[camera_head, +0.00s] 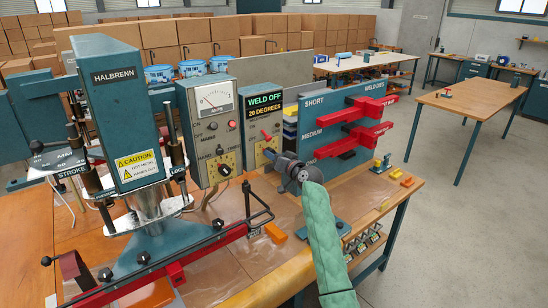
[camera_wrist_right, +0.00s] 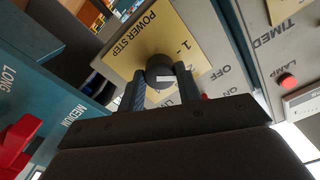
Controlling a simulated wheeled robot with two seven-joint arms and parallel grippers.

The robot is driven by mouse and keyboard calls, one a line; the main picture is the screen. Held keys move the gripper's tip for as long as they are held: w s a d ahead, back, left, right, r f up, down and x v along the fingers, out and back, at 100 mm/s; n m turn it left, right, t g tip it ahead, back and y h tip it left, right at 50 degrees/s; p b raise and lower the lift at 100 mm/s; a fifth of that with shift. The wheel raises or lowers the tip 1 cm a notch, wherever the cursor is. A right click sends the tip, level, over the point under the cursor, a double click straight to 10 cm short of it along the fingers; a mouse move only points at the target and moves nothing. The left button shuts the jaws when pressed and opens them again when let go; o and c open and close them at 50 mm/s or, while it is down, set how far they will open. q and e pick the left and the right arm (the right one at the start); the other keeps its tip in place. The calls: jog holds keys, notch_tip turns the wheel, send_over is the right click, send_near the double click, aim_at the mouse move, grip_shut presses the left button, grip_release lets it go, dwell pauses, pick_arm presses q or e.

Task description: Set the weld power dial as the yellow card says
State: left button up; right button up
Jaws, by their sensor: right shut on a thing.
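The weld power dial is a black knob (camera_wrist_right: 160,70) on a yellow plate (camera_wrist_right: 128,50) marked "POWER STEP" in the right wrist view. A white mark shows on the knob, and a "1" is printed beside it. My right gripper (camera_wrist_right: 160,88) has its two fingers on either side of the knob and is shut on it. In the head view my right gripper (camera_head: 274,157) reaches the lower right of the control box and hides the dial; a bit of the yellow plate (camera_head: 261,151) shows. The display (camera_head: 264,105) reads "WELD OFF" and "20 DEGREES". I cannot make out a separate instruction card. My left gripper is out of view.
The meter panel (camera_head: 213,125), with its own yellow-plated knob, stands left of the dial's box. The blue board (camera_head: 325,125) with red holders is close on the right. The welding press (camera_head: 120,110) stands at left.

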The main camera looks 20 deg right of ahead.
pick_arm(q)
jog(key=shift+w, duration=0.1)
pick_arm(e)
jog(key=shift+m, duration=0.6)
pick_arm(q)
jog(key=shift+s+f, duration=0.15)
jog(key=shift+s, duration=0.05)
pick_arm(e)
jog(key=o, duration=1)
pick_arm(q)
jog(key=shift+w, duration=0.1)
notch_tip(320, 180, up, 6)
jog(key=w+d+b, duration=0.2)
jog(key=b, duration=0.1)
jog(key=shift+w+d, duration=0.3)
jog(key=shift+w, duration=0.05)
pick_arm(e)
jog(key=v, duration=0.7)
jog(key=shift+s+d, duration=0.15)
jog(key=shift+s, duration=0.2)
